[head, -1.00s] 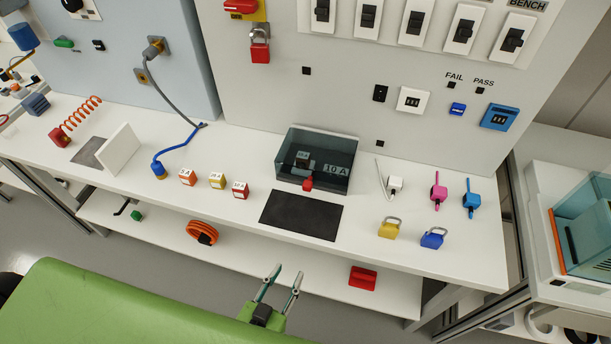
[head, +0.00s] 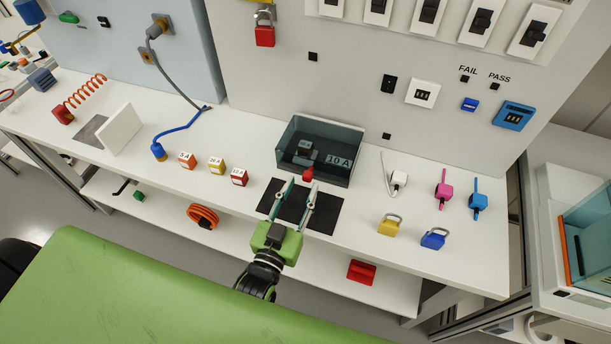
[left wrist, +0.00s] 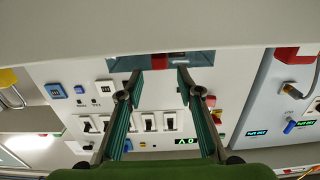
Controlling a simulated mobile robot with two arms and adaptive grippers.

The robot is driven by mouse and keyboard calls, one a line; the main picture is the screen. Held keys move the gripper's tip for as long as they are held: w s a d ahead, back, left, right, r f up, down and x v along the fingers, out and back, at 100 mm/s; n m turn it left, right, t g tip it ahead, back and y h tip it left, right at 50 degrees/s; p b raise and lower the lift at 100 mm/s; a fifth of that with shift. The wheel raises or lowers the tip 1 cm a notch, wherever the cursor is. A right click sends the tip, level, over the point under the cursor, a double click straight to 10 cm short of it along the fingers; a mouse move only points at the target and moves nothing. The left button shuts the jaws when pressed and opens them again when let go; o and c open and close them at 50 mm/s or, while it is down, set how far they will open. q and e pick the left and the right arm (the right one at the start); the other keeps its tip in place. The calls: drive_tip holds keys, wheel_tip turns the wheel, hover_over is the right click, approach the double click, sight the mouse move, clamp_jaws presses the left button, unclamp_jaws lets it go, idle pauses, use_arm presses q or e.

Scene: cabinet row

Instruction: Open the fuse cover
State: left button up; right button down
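The fuse cover (head: 335,160) is a dark see-through box lid marked 10 A, at the bench's back, and it looks closed. Its red tab (head: 308,174) is at the lower front edge. My left gripper (head: 303,185) is open and empty over the black mat, with its fingertips just in front of the tab; contact cannot be told. In the left wrist view, the cover's teal edge (left wrist: 202,58) and red tab (left wrist: 160,62) show at the top, with the tab between the open fingertips (left wrist: 159,72). My right gripper is not in view.
The black mat (head: 327,218) lies in front of the box. Several small labelled cubes (head: 216,166) stand to the left. Yellow (head: 389,227) and blue (head: 433,239) padlocks lie to the right. The panel wall (head: 340,85) rises behind.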

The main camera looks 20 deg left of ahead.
sight(306, 178)
use_arm(q)
drive_tip(key=shift+w+d, duration=0.1)
drive_tip(key=shift+w, duration=1.85)
drive_tip(key=shift+c, duration=0.3)
